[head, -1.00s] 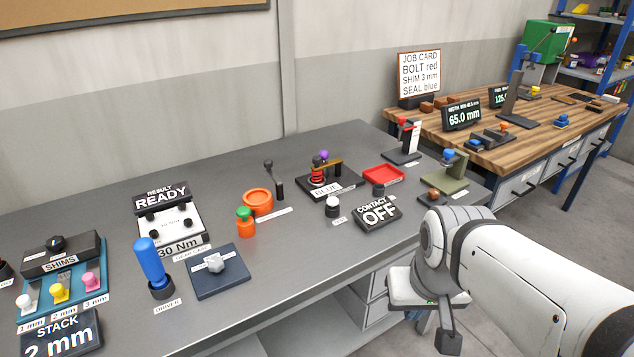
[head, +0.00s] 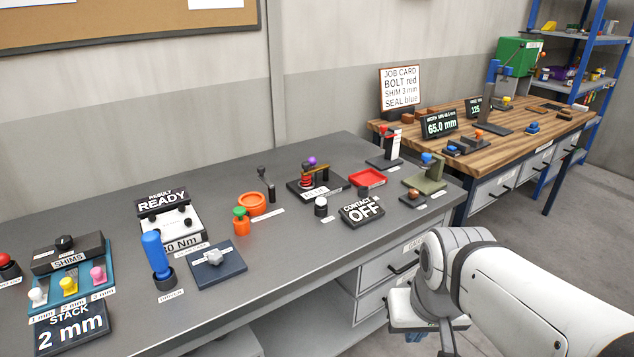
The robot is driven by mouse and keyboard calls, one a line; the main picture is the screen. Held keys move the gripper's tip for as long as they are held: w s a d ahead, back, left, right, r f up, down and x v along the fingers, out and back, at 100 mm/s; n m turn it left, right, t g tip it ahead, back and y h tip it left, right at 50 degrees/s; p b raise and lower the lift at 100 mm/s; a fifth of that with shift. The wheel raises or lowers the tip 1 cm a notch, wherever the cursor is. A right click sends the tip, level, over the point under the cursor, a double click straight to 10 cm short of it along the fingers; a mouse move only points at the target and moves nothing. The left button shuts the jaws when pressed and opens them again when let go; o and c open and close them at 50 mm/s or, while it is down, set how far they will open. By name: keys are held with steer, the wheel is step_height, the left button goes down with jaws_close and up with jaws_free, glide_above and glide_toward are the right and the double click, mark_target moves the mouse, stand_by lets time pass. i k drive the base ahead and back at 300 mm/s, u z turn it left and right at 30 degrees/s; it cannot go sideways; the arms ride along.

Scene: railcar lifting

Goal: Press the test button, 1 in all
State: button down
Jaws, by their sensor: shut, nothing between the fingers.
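I cannot tell for sure which control is the test button, as the small labels are too fine to read. A black-based button with a pale top (head: 320,207) stands beside the display reading CONTACT OFF (head: 361,209) on the grey bench. A red button (head: 8,267) on a dark base is at the far left edge. The tester with the READY display (head: 163,201) and the 30 Nm readout stands left of the middle. My gripper (head: 447,343) hangs low at the bottom, in front of the bench drawers, partly cut off by the frame. It is shut, empty, and apart from all controls.
A wooden bench (head: 560,131) with a job card (head: 401,89) stands behind right. Open floor lies at right.

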mark_target(320, 201)
steer(key=z, duration=0.05)
steer(key=i, duration=0.95)
steer(key=u, duration=0.05)
